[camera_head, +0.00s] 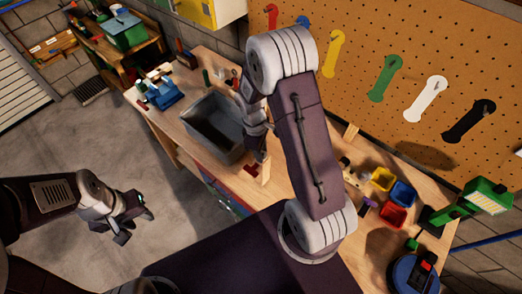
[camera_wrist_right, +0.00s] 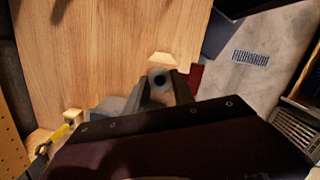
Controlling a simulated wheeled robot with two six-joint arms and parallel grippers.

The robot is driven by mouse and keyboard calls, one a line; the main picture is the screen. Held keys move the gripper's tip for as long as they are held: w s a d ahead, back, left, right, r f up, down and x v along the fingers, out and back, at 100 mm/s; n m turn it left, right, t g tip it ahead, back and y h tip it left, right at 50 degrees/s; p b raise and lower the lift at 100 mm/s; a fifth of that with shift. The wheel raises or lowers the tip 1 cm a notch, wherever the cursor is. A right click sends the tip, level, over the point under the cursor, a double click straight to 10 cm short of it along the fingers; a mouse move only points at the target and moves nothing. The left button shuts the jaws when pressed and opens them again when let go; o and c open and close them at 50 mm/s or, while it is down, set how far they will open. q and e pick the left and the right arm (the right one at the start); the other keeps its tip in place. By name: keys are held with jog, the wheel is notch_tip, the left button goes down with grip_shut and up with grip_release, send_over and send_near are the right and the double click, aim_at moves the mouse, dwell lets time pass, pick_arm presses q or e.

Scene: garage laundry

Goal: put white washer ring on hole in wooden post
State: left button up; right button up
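My right gripper (camera_head: 257,152) points down over the workbench, close to a short wooden post (camera_head: 265,171). In the right wrist view its fingers (camera_wrist_right: 160,84) are closed on a pale grey-white ring with a dark centre, the washer ring (camera_wrist_right: 158,74). A wooden post top (camera_wrist_right: 168,59) shows just beyond the ring; I cannot tell whether they touch. The hole in the post is not clearly visible. In the head view the ring is too small to make out. My left gripper (camera_head: 134,226) hangs empty over the floor, with its fingers apart.
A grey bin (camera_head: 216,127) stands left of my right gripper. A dark red piece (camera_head: 251,168) lies beside the post. Yellow (camera_head: 383,179), blue (camera_head: 404,193) and red (camera_head: 392,215) bins sit at right.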

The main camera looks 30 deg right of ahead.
jog(key=o, duration=0.4)
jog(key=shift+s, duration=0.1)
